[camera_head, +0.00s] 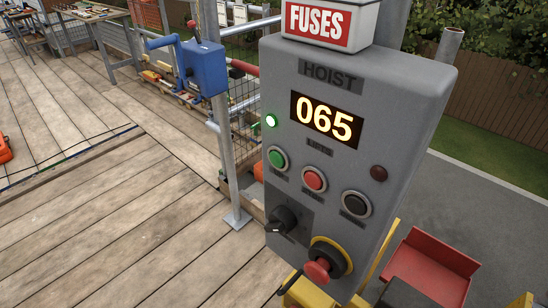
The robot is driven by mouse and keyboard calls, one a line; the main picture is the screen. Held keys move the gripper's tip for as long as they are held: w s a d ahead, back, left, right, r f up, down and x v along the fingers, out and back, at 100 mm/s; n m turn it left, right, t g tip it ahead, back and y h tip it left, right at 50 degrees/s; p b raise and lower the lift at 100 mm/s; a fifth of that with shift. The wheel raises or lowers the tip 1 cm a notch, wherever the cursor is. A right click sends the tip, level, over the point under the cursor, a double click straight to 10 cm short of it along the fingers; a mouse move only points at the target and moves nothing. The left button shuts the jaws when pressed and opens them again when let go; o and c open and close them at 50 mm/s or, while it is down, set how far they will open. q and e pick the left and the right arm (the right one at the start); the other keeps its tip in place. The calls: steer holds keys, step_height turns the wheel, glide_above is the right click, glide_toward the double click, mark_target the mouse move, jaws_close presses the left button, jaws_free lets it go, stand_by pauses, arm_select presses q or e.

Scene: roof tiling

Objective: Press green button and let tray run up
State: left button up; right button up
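The grey hoist control box (400,110) stands close in the head view and faces me. Its display (326,120) reads 065 in lit yellow digits. The green button (278,158) is at the left of the button row, with a lit green lamp (271,121) above it. A red button (314,180) and a black button (356,204) follow to the right. I cannot tell whether any button is pressed in. A red metal tray-like part (442,262) shows at the lower right; I cannot tell if it is the hoist tray. Neither gripper is in view.
A red mushroom knob (318,271) and a black rotary switch (281,220) stick out low on the box. A white FUSES box (330,22) sits on top. A post with a blue winch-like unit (203,66) stands left of it. The wooden deck (110,200) is mostly clear.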

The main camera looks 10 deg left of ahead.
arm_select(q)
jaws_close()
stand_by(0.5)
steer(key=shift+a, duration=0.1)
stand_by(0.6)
